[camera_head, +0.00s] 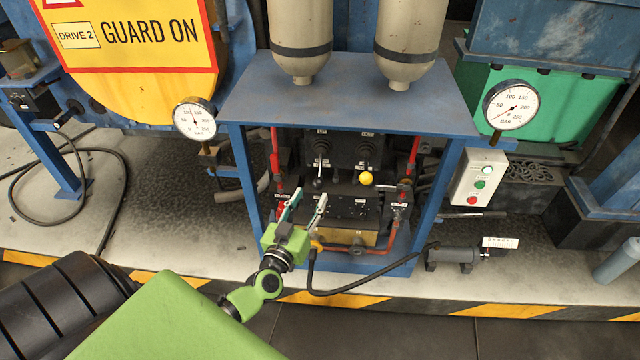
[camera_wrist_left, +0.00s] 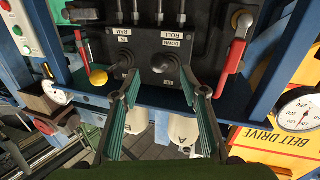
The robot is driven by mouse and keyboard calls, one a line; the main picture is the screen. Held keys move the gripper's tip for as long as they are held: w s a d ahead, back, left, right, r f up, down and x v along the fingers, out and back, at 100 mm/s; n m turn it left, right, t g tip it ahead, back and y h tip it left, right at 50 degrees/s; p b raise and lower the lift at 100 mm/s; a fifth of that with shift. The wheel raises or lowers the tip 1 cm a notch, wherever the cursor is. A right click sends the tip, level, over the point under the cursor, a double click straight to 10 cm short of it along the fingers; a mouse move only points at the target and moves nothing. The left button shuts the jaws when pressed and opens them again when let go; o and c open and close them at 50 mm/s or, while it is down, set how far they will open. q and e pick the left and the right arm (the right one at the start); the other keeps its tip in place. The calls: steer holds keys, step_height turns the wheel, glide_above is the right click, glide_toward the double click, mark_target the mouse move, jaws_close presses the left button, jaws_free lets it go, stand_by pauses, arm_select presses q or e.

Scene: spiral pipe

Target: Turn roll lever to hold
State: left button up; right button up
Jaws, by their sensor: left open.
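The roll lever (camera_head: 318,182) is the left of two short levers on the dark control panel under the blue frame, and its knob is dark. In the left wrist view, which is upside down, the roll lever (camera_wrist_left: 163,62) stands by the ROLL and DOWN labels. My left gripper (camera_head: 309,197) is open in front of the panel, its fingers pointing at it. In the left wrist view the left gripper (camera_wrist_left: 160,95) has empty jaws, with the lever ahead between the fingertips. I cannot tell its exact distance from the lever. My right gripper is not in view.
A second lever with a yellow ball (camera_head: 366,178) stands right of the roll lever. A red handle (camera_head: 275,155) and another red handle (camera_head: 412,155) flank the panel. The blue frame (camera_head: 345,95) overhangs it. A black hose (camera_head: 350,287) crosses in front below.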

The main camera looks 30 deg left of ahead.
mark_target(316, 188)
arm_select(q)
steer(key=x, duration=0.6)
steer(key=shift+w+b, duration=0.3)
steer(key=shift+w, duration=0.05)
jaws_close()
